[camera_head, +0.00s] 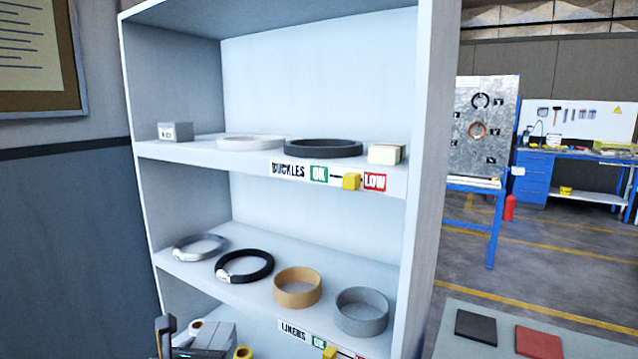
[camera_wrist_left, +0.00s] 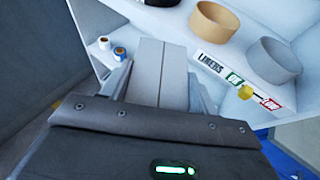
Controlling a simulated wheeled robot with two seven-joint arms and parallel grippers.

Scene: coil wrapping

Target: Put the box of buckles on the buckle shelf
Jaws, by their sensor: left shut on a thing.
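The upper shelf board labelled BUCKLES (camera_head: 228,154) runs across the white rack, with an OK/LOW slider on its front edge. A small grey box (camera_head: 175,131) stands at its left end. My left gripper (camera_wrist_left: 162,90) is shut on a grey box with a lengthwise seam (camera_wrist_left: 149,62), which lies between its two fingers in the left wrist view. In the head view a grey box shape (camera_head: 214,337) and a dark finger show low at the bottom left, well below the buckle shelf. My right gripper is not in view.
The buckle shelf also holds a white ring (camera_head: 250,142), a black ring (camera_head: 323,148) and a cream box (camera_head: 385,153). Several rings stand on the shelf below, including a tan one (camera_head: 297,288). Small rolls (camera_wrist_left: 119,53) lie near the held box. The rack's side panels bound the shelves.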

